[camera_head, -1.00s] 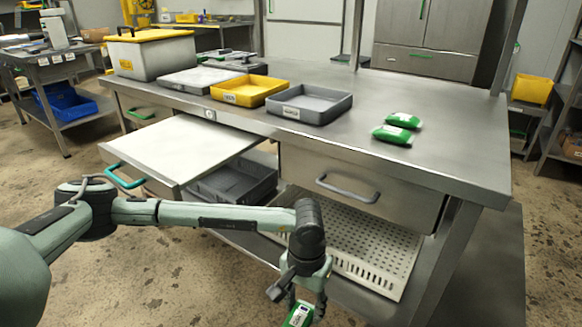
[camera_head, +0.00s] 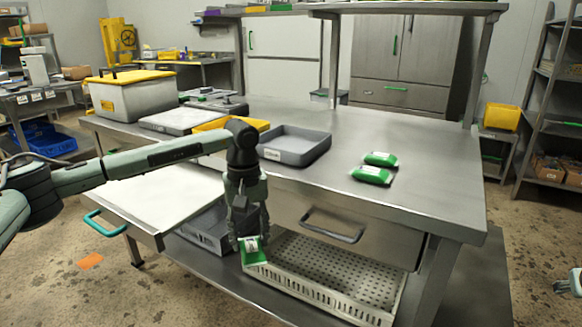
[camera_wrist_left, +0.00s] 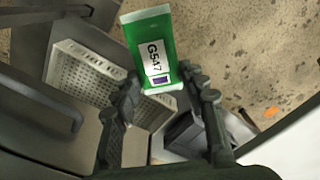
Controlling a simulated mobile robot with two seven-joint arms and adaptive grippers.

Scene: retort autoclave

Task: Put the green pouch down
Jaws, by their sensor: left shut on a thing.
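The green pouch (camera_head: 254,251) with a white label hangs from my left gripper (camera_head: 250,236), in front of the workbench. In the left wrist view the pouch (camera_wrist_left: 153,50), labelled G547, is between the fingers of my left gripper (camera_wrist_left: 160,88), which is shut on it. In the head view the pouch overlaps the left end of the white perforated basket (camera_head: 335,262) on the lower shelf; I cannot tell whether it touches. Two other green pouches (camera_head: 371,175) (camera_head: 381,159) lie on the bench top.
A grey tray (camera_head: 295,146) and a yellow tray (camera_head: 232,123) stand on the bench top (camera_head: 420,180). A closed drawer (camera_head: 330,222) is above the basket.

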